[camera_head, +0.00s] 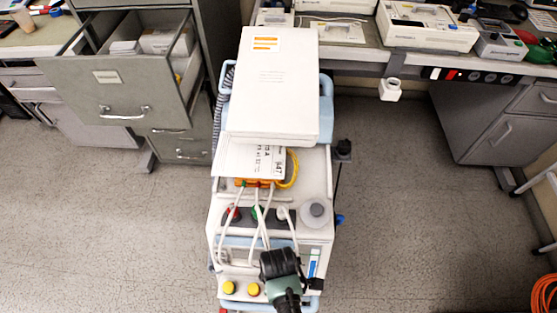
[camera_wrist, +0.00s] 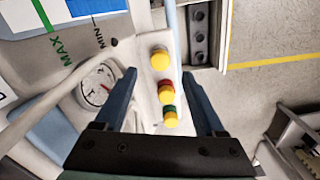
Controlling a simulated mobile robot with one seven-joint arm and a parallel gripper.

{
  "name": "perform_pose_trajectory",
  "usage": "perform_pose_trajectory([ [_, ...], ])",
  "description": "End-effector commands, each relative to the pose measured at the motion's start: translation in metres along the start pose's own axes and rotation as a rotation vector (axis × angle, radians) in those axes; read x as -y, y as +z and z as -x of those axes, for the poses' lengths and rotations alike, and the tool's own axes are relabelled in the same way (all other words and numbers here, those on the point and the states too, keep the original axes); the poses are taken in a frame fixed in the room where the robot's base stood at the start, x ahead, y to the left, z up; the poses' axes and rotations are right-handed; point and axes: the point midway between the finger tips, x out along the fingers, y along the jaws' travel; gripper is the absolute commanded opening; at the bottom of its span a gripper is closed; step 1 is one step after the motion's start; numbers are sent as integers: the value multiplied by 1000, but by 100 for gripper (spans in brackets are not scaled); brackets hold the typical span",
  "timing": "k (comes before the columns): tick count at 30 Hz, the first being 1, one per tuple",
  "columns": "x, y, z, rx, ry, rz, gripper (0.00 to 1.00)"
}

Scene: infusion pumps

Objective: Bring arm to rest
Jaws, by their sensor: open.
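My gripper (camera_wrist: 160,78) shows in the wrist view with its two dark blue fingers wide apart. It is open, and nothing is seen held. A row of yellow-capped knobs (camera_wrist: 160,59) on a white panel shows between the fingers; I cannot tell how far beyond the fingertips it is.
The head view shows a white medical cart (camera_head: 272,85), an open grey drawer (camera_head: 120,95) at left and a bench with devices (camera_head: 428,26) behind. Clear floor lies either side. A gauge (camera_wrist: 97,88) is left of my fingers in the wrist view.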

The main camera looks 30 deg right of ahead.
Motion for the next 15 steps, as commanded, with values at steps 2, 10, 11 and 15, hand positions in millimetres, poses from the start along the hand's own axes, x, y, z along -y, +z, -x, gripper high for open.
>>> perform_pose_trajectory([
  [2,-1,0,22,-2,3,0,72],
  [10,0,0,66,0,1,0,72],
  [11,0,0,69,-1,1,0,72],
  [15,0,0,76,0,0,0,72],
])
